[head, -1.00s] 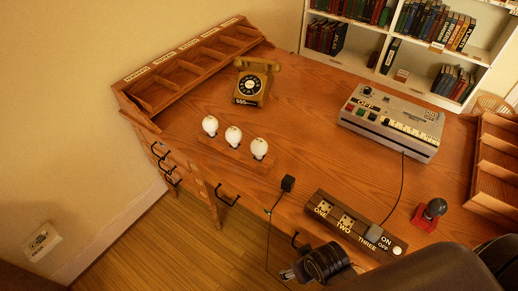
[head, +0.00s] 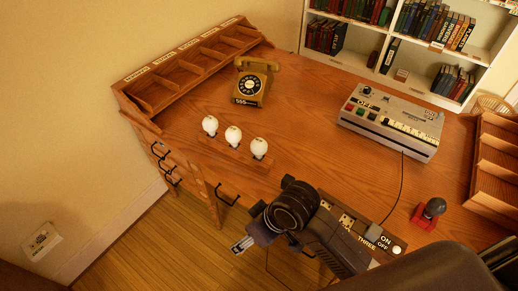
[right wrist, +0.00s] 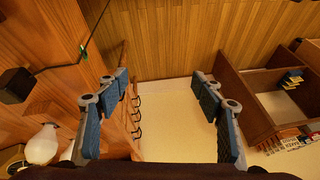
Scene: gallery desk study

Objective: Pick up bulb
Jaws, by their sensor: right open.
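Three white round bulbs stand in a row on a wooden holder (head: 236,152) near the desk's front edge: a left bulb (head: 210,124), a middle bulb (head: 233,135) and a right bulb (head: 259,147). My right gripper (head: 240,246) is below and in front of the row, past the desk's edge, apart from the bulbs. In the right wrist view its blue-padded fingers (right wrist: 163,95) are wide apart with nothing between them. One bulb (right wrist: 42,146) shows there at the lower left, outside the fingers. My left gripper is not in view.
A switch strip (head: 350,222) is partly hidden behind my right arm. A grey device (head: 390,122), a telephone (head: 255,82) and a red-based joystick (head: 430,211) stand on the desk. A black box on a cord (right wrist: 15,85) shows in the wrist view. The desk's middle is clear.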

